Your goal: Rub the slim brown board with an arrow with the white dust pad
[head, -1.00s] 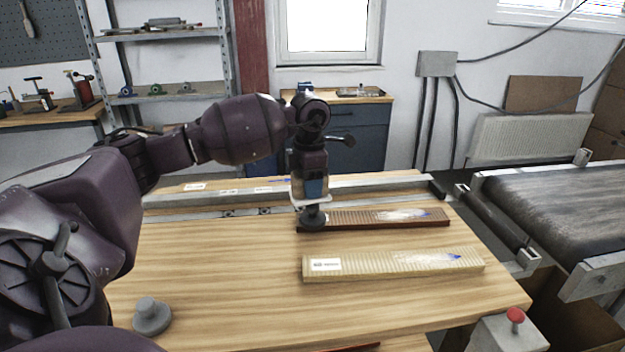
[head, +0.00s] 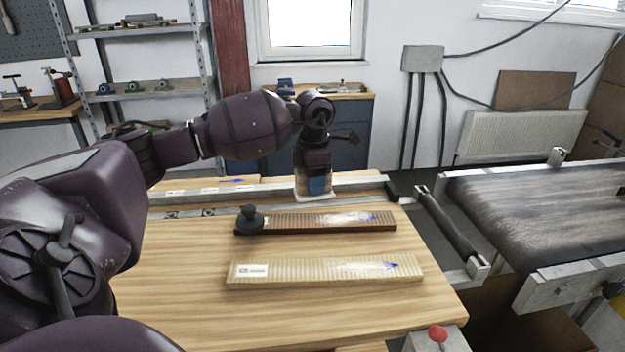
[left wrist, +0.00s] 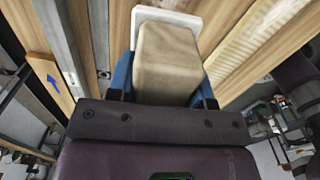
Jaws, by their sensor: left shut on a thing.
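The slim brown board (head: 310,224) is dark, ribbed and lies flat on the wooden bench, with a blue arrow near its right end and a pale dusty patch beside the arrow. A dark round knob (head: 250,220) sits on its left end. My left gripper (head: 315,184) is shut on the white dust pad (head: 313,197), just beyond the middle of the brown board's far edge. Whether the pad hovers or touches anything is unclear. In the left wrist view, blue fingertips clasp its beige block handle above the white base (left wrist: 189,19). My right gripper is out of view.
A wider cream ribbed board (head: 320,272) with a blue arrow lies nearer. A metal rail (head: 350,188) runs behind the brown board, with a light wooden board beyond it. A conveyor (head: 540,210) stands right; a red button (head: 438,334) is at the front corner.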

